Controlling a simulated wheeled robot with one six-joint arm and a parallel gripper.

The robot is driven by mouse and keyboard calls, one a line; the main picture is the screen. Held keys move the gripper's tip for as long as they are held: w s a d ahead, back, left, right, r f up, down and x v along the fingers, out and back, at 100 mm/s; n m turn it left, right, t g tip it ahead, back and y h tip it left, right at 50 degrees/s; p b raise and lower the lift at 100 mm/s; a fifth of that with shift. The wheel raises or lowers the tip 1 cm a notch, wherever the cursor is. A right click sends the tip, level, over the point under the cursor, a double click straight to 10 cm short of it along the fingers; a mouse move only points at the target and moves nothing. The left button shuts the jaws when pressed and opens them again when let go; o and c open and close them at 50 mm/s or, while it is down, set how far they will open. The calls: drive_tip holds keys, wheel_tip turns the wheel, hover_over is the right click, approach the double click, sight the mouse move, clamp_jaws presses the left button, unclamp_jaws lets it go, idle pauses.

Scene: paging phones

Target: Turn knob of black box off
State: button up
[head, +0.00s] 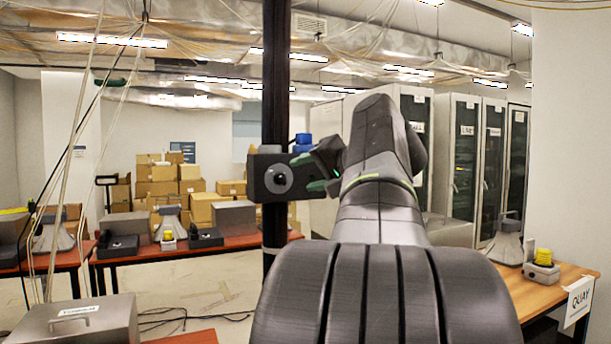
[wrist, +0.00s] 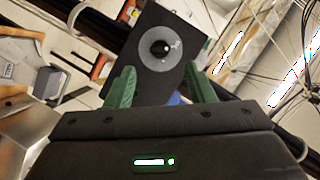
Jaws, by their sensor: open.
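The black box (head: 258,173) is fixed on a dark vertical pole left of centre in the head view. A round grey dial with a dark knob (head: 279,179) is on its face. In the wrist view the black box (wrist: 140,35) is tilted at the top centre, with its knob (wrist: 161,48) facing the camera. My gripper (head: 308,173) is just right of the knob in the head view. In the wrist view its two green fingers (wrist: 160,70) are apart with nothing between them, and the knob appears beyond the tips. I cannot read the dial's setting.
The dark pole (head: 275,85) runs from the ceiling past the box. Tables with phones and grey cases (head: 235,218) stand behind at left, with stacked cartons (head: 160,180) beyond. A wooden table (head: 545,290) is at right. Cables (head: 75,130) hang at far left.

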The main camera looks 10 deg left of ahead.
sight(283, 179)
drive_tip(key=p+x, duration=0.1)
drive_tip(key=x, duration=0.6)
drive_tip(key=shift+w+a, duration=0.1)
drive_tip(key=shift+c, duration=0.4)
drive_tip(key=c, duration=0.9)
drive_tip(key=shift+n+h, duration=0.4)
drive_tip(key=shift+n, duration=0.4)
drive_tip(key=o, duration=1)
drive_tip(key=b+v, duration=0.2)
drive_tip(key=v, duration=1.2)
drive_tip(key=shift+a+b, duration=0.1)
drive_tip(key=shift+b, duration=0.25)
